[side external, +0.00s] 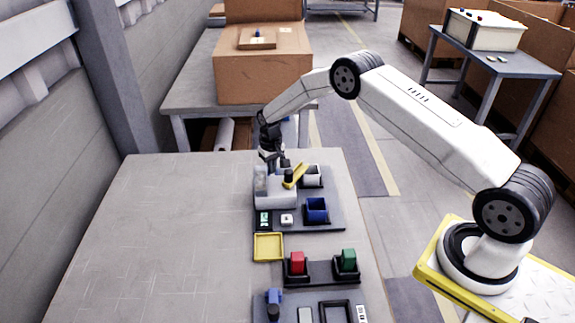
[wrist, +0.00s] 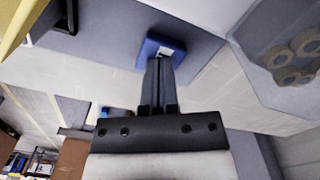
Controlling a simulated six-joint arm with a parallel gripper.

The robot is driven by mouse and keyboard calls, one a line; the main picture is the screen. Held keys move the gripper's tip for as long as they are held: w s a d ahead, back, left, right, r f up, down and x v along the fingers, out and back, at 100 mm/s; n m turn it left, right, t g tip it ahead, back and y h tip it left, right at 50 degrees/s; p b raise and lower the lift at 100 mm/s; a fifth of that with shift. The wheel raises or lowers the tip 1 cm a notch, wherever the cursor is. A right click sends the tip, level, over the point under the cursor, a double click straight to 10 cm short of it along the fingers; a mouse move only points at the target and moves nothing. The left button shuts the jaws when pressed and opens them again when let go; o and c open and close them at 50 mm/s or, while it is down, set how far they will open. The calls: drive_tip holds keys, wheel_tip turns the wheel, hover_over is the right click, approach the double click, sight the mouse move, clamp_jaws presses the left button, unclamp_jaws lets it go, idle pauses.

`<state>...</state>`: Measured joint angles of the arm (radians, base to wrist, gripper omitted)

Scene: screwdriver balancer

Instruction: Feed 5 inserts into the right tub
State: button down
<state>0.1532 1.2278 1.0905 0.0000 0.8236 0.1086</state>
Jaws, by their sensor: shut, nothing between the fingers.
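My gripper (side external: 273,160) is at the far edge of the grey plate, behind the feeder unit. In the wrist view its fingers (wrist: 158,65) are shut and empty, pointing at a small blue block with a pale face (wrist: 152,47); whether they touch it I cannot tell. The feeder (side external: 275,192) is a pale unit with a yellow chute (side external: 295,175). A clear hopper with several tan ring-shaped inserts (wrist: 292,62) is at the right of the wrist view. A white tub (side external: 312,178) and a blue tub (side external: 317,211) stand right of the feeder; their contents are unclear.
A small green display (side external: 264,219) and a white button box (side external: 287,219) sit on the plate's near side. The left of the table (side external: 165,235) is clear.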

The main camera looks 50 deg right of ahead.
idle(0.6)
drive_tip(key=shift+r, duration=3.45)
drive_tip(key=shift+r, duration=0.15)
wheel_tip(320, 180, up, 6)
drive_tip(key=shift+f, duration=0.15)
drive_tip(key=shift+f, duration=2)
drive_tip(key=shift+f, duration=0.1)
drive_tip(key=shift+f, duration=3.15)
